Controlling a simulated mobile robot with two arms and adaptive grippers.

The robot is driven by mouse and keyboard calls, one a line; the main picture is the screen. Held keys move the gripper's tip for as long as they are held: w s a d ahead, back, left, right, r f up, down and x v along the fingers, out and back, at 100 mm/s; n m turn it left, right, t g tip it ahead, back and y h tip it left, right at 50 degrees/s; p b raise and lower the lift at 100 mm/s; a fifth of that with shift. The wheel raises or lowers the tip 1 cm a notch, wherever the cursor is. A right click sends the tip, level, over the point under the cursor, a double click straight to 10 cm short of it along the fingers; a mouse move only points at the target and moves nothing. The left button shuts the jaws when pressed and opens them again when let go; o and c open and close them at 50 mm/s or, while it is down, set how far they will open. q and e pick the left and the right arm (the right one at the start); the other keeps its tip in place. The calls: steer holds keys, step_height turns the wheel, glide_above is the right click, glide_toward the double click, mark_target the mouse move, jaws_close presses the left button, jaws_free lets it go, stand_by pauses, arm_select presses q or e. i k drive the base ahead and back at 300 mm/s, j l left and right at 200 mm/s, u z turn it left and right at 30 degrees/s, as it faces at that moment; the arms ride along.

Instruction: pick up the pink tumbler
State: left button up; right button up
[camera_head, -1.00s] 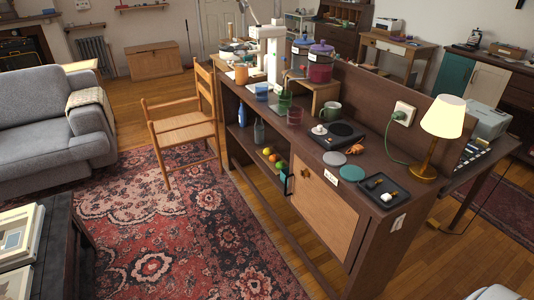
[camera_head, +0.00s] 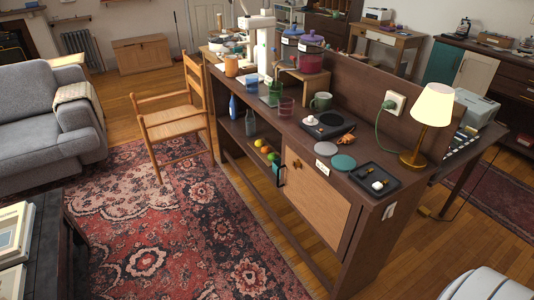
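The pink tumbler (camera_head: 286,107) is a small, see-through pink glass. It stands upright on the dark brown desk (camera_head: 300,146), near the long edge facing the rug. A green glass (camera_head: 271,95) stands close to its left and a dark green mug (camera_head: 321,101) to its right, slightly behind. Neither of my grippers shows in this view, and nothing is seen touching the tumbler.
A hot plate (camera_head: 327,125), green disc (camera_head: 343,163), black tray (camera_head: 377,183) and lit lamp (camera_head: 433,110) fill the desk's right part. A wooden chair (camera_head: 172,117) stands at its left. The patterned rug (camera_head: 170,235) is open floor in front.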

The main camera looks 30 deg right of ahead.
mark_target(285, 105)
steer(key=i+z, duration=0.15)
steer(key=z, duration=1.45)
